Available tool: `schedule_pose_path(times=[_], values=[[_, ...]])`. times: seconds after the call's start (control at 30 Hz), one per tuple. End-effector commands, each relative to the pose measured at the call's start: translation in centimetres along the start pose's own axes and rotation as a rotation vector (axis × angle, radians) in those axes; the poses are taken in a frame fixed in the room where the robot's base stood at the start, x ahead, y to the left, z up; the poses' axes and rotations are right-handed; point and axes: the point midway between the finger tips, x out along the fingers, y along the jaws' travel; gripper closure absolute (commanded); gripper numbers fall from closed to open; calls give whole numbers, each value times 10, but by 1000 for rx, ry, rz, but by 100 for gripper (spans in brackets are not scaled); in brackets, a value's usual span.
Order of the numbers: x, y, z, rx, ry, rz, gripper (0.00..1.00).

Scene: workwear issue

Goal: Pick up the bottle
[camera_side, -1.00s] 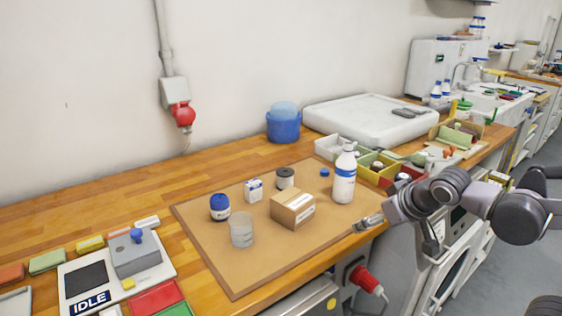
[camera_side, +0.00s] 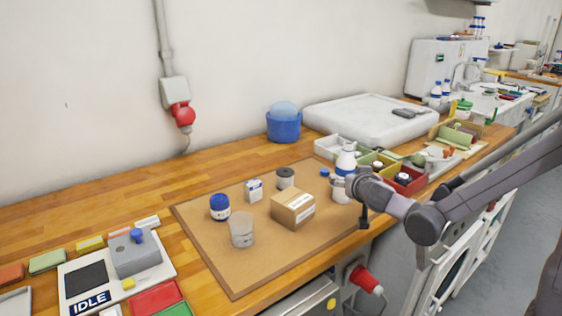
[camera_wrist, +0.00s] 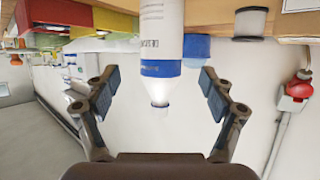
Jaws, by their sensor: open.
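The white bottle with a blue label band (camera_side: 346,160) stands upright at the right of the brown mat (camera_side: 262,262). My gripper (camera_side: 354,196) is low beside it on the near right and hides part of its lower body. In the wrist view, which is upside down, the bottle (camera_wrist: 161,50) hangs from the top edge with its cap downward. It appears between the two open fingers of my gripper (camera_wrist: 160,78), with a gap on each side. I cannot tell how deep it sits between the fingertips.
A cardboard box (camera_side: 293,209) stands just left of the bottle. Coloured bins (camera_side: 408,187) are close on the right.

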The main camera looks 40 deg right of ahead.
Motion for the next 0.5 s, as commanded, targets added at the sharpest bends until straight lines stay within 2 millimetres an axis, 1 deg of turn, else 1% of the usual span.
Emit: schedule_pose_path(times=[0.03,0.13,0.4,0.5], values=[[8,1,0,0,0,2,17],[19,0,0,0,0,2,17],[33,0,0,0,0,0,17],[43,0,-1,0,-1,2,17]])
